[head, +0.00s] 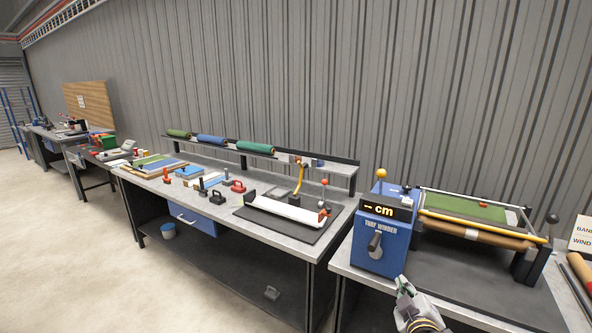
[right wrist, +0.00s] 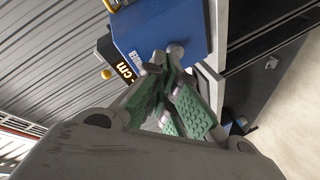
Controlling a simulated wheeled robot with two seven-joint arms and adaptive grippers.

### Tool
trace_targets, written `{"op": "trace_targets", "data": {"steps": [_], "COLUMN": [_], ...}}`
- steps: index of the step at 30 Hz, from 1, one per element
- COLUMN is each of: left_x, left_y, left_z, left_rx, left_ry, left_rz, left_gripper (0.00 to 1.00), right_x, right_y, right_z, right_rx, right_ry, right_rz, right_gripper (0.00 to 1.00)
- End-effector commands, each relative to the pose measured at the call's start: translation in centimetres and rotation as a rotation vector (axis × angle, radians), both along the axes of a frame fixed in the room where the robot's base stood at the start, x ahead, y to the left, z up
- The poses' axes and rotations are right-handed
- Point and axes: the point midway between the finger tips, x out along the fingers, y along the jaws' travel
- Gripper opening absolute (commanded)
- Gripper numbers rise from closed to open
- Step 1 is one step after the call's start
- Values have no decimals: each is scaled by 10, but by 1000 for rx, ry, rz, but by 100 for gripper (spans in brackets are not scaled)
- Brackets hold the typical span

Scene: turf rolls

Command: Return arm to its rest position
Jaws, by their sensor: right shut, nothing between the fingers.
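My right gripper (head: 403,284) is at the bottom of the head view, in front of the right bench and below the blue turf winder (head: 383,238). Its green-padded fingers also show in the right wrist view (right wrist: 172,82), close together and empty. In that view the blue winder (right wrist: 160,38) is beyond the fingers; I cannot tell the exact gap. My left gripper is in neither view.
The winder's roller frame, with a brown roll (head: 475,233) and green turf (head: 465,208), stands on the right bench. Rolled turf (head: 254,147) lies on a shelf behind. Open floor (head: 90,260) is at left.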

Motion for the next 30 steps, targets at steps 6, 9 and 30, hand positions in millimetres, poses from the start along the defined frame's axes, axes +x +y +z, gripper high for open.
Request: {"op": "trace_targets", "data": {"steps": [6, 9, 30], "left_x": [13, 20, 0], "left_y": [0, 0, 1], "left_z": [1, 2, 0], "left_rx": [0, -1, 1], "left_ry": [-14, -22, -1], "left_rz": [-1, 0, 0], "left_gripper": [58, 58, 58], "right_x": [-49, -76, -213], "right_y": [4, 10, 57], "right_z": [-70, -99, -181], "right_rx": [208, 295, 608], "right_ry": [252, 372, 894], "right_rz": [-88, -125, -255], "right_gripper": [0, 0, 0]}}
